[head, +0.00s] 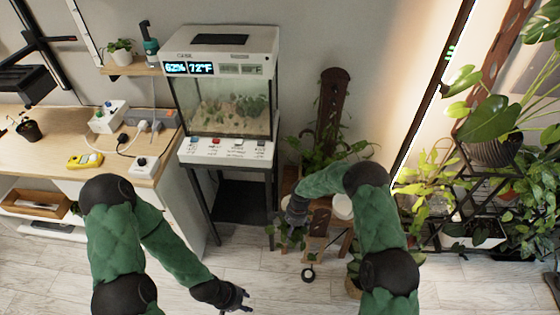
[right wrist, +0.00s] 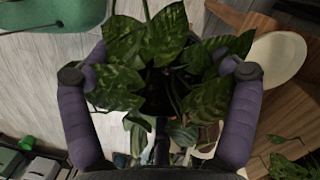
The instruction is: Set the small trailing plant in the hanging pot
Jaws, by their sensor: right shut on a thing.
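The small trailing plant (right wrist: 150,50), with dark green leaves, is between the two fingers of my right gripper (right wrist: 160,95) in the right wrist view. The gripper is shut on it; the leaves hide most of its pot and the contact. In the head view, the plant (head: 288,238) hangs at the end of my right arm, left of a wooden stand. My left gripper (head: 242,300) is empty and looks open, low over the floor. I cannot tell for sure which vessel is the hanging pot.
A pale round vessel (head: 343,206) is beside my right forearm; a cream rim (right wrist: 275,58) shows in the right wrist view. A terrarium (head: 225,105) stands behind on a dark-legged stand. A plant rack (head: 470,185) fills the right. A desk (head: 60,140) is left.

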